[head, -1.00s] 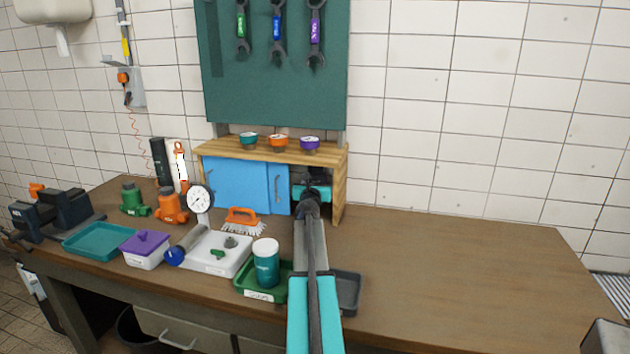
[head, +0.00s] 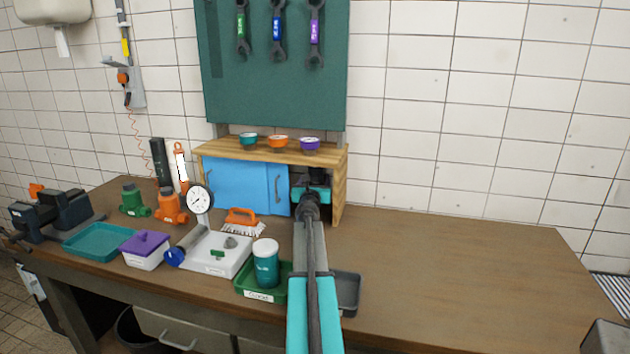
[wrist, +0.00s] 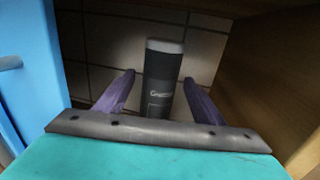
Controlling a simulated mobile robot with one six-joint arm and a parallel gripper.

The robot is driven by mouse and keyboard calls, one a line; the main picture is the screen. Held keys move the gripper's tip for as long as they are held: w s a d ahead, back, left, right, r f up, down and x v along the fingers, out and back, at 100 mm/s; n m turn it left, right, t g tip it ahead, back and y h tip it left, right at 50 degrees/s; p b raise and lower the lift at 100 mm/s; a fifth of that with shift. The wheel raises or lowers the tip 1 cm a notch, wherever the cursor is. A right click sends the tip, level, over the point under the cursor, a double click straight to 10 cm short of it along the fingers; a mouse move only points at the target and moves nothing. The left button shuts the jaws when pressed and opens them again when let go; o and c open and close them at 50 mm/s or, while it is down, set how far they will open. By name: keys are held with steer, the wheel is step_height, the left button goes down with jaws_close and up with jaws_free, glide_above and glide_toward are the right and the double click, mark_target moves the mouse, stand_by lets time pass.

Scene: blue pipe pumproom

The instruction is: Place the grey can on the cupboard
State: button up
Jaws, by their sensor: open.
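The grey can (wrist: 163,75), dark grey with a lighter top and a printed label, stands upright inside the cupboard in the wrist view. The cupboard (head: 340,185) is wooden with blue doors at its left and middle; its right-hand bay is open. My gripper (wrist: 158,88) reaches into this bay. Its two purple fingers are open, one on each side of the can, with visible gaps. In the head view my arm hides most of the bay; a dark shape shows just above my gripper's teal body.
A teal-and-white container (head: 266,265) stands in a green tray (head: 246,284) left of my arm.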

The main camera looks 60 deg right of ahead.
steer(key=v, duration=1.1)
stand_by(0.3)
stand_by(0.8)
